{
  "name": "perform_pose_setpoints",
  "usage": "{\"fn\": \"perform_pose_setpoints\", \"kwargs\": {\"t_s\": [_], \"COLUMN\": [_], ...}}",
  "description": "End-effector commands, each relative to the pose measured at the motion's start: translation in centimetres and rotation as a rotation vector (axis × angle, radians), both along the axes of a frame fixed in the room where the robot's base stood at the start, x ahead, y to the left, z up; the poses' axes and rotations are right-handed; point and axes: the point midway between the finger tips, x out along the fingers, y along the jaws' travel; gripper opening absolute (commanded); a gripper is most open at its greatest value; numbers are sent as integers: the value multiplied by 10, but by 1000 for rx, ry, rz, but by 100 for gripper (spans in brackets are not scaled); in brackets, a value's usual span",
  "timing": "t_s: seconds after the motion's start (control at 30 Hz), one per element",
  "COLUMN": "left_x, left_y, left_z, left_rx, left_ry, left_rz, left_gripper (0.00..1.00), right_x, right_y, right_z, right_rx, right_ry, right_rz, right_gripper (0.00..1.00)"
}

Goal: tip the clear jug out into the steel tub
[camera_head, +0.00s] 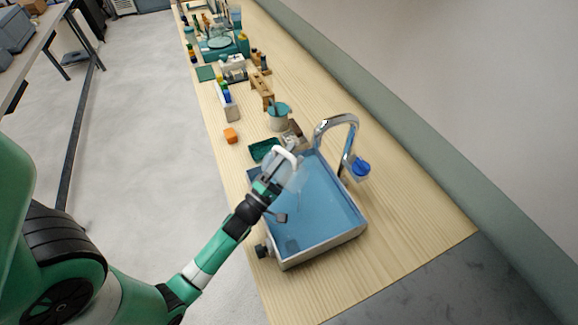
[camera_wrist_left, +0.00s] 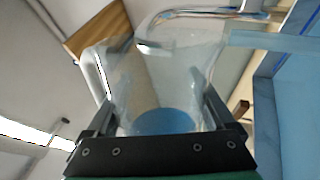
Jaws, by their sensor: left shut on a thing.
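The clear jug (camera_head: 287,178), with a white handle, is held over the far left part of the steel tub (camera_head: 325,252). The tub has a pale metal rim and a blue inside. My left gripper (camera_head: 270,182) is shut on the jug. In the left wrist view the jug (camera_wrist_left: 185,65) sits between the two fingers (camera_wrist_left: 160,118), with its handle on the left. The jug looks tilted. A blue oval shows through its wall near the fingers; I cannot tell whether it is liquid or the base. My right gripper is not in view.
A chrome tap (camera_head: 340,122) with a blue knob (camera_head: 361,167) arches over the tub's right side. The bench is clear to the tub's right.

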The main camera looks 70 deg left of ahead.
Motion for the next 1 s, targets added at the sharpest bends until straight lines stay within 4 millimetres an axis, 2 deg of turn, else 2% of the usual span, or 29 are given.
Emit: {"fn": "perform_pose_setpoints", "kwargs": {"t_s": [0.43, 0.6, 1.0], "left_x": [0, 3, 3], "left_y": [0, -4, -5], "left_z": [1, 11, 7], "left_rx": [3, 86, 93], "left_ry": [-1, 38, 41], "left_rz": [1, 1, 0], "left_gripper": [17, 17, 17], "right_x": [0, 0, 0], "right_y": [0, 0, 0], "right_z": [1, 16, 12], "right_rx": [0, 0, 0], "right_ry": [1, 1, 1], "right_rz": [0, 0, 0], "right_gripper": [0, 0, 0]}}
